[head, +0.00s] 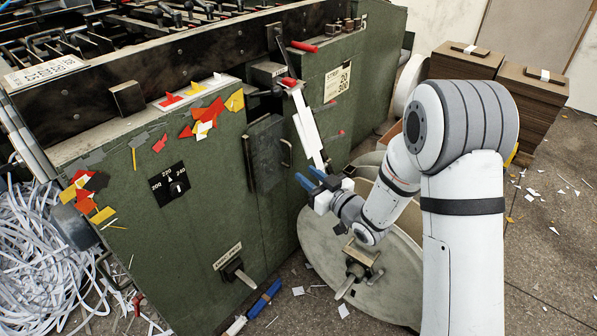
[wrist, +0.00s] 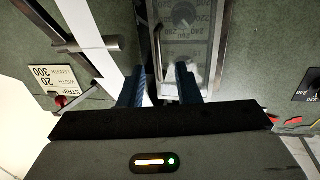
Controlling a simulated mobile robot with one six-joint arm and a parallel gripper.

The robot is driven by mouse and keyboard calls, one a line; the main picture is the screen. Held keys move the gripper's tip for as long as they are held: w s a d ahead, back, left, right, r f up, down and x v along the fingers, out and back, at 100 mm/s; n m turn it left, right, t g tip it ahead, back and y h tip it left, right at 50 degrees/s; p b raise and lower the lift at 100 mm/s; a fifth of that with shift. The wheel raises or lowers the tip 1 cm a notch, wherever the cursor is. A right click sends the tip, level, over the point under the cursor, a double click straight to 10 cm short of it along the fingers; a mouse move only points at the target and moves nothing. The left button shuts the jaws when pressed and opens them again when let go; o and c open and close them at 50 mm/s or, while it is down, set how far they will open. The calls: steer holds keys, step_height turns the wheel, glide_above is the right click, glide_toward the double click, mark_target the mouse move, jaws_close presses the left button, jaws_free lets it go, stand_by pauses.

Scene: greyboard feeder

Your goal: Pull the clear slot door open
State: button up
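The clear slot door (head: 265,155) is a narrow upright panel on the green machine front. In the wrist view the clear door (wrist: 190,35) shows dial-like markings and pale scraps through or on it, and it looks shut. Its thin bar handle (wrist: 157,55) runs along one side of it; the handle also shows in the head view (head: 287,153). My gripper (head: 311,182) has blue fingers and is to the right of and below the handle. In the wrist view the fingers of my gripper (wrist: 160,88) are apart and empty, with the handle lying ahead between their lines.
A white strip (head: 307,125) hangs close beside the door, near my fingers. A large pale disc (head: 385,270) stands below my wrist. A dial (head: 172,184) and a lower lever (head: 236,270) are on the green front. Shredded paper (head: 40,245) lies left; cardboard stacks (head: 530,105) stand right.

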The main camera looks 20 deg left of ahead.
mark_target(291, 162)
steer(key=b+x, duration=0.1)
steer(key=x, duration=0.5)
steer(key=shift+w+a, duration=0.15)
steer(key=shift+w, duration=0.05)
steer(key=shift+r, duration=0.1)
jaws_close()
steer(key=shift+s, duration=0.1)
